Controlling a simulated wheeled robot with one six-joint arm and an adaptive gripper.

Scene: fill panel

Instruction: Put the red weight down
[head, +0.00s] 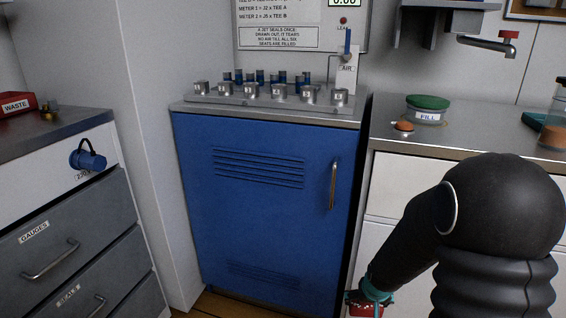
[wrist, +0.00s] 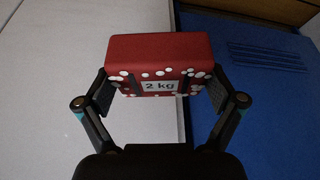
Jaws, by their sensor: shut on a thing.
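The red weight (wrist: 160,55) is a block with a white "2 kg" label and pale dots along its edge. It fills the middle of the wrist view. My gripper (wrist: 160,88) is shut on it, with one finger against each side. In the head view a small part of the red weight (head: 365,309) shows at the bottom edge, under my gripper (head: 372,292). My dark arm hides much of that area. The weight is in front of the cabinets, below counter height. What lies under it is out of view.
A blue cabinet (head: 255,215) with a steel top holds a row of metal fittings (head: 270,92). A right counter (head: 460,140) bears a green-lidded "FILL" tub (head: 428,110). A left drawer unit (head: 60,240) bears a red "WASTE" box (head: 17,104). Little wooden floor (head: 215,303) shows.

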